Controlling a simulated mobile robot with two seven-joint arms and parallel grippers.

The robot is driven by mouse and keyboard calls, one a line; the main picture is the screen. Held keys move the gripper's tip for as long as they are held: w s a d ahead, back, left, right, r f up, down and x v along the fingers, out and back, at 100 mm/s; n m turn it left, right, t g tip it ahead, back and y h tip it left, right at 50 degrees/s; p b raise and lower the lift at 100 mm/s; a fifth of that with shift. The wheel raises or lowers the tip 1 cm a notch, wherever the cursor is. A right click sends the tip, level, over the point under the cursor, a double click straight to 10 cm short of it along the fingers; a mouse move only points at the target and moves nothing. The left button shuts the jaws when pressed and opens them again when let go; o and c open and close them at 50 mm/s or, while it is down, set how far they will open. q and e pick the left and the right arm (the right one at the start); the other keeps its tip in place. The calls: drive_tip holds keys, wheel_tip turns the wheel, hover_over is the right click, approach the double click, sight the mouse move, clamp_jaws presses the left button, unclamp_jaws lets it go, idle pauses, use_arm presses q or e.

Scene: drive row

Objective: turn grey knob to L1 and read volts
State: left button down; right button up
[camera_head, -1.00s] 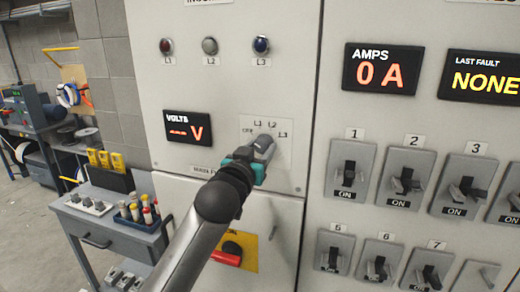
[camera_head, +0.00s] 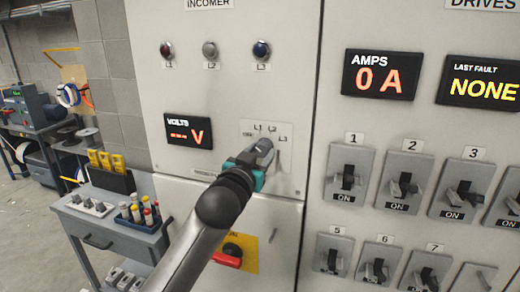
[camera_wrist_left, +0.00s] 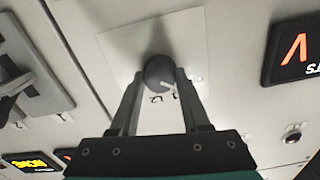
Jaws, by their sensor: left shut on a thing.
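The grey knob (camera_head: 264,146) sits on a pale plate marked OFF, L1, L2 and L3 on the left cabinet. My left gripper (camera_head: 256,156) is shut on the knob from the front. In the left wrist view the knob (camera_wrist_left: 159,71) sits between the two fingertips (camera_wrist_left: 160,78). A white mark shows on the knob's face, but I cannot tell which label it points to. The volts display (camera_head: 188,131) is left of the knob. It shows small orange characters, too blurred to read, and a large V. My right gripper is not in view.
Red (camera_head: 167,49), white (camera_head: 210,48) and blue (camera_head: 261,47) lamps sit above. A red handle on a yellow plate (camera_head: 244,245) is below my arm. The right cabinet has an amps display (camera_head: 380,75) reading 0 A and several breaker switches. A tool cart (camera_head: 117,223) stands left.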

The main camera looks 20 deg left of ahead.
use_arm(q)
drive_tip(key=m+p, duration=0.2)
drive_tip(key=m, duration=0.2)
drive_tip(key=shift+r+p, duration=0.1)
drive_tip(key=shift+p, duration=0.25)
drive_tip(key=shift+m+p, duration=0.65)
drive_tip(key=shift+m, duration=0.45)
drive_tip(key=shift+c, duration=1.8)
unclamp_jaws()
drive_tip(key=s+b, duration=0.2)
drive_tip(key=s, duration=1.3)
drive_tip(key=shift+s+a+b, duration=0.15)
drive_tip(key=shift+a+b, duration=0.1)
drive_tip(key=shift+b, duration=0.05)
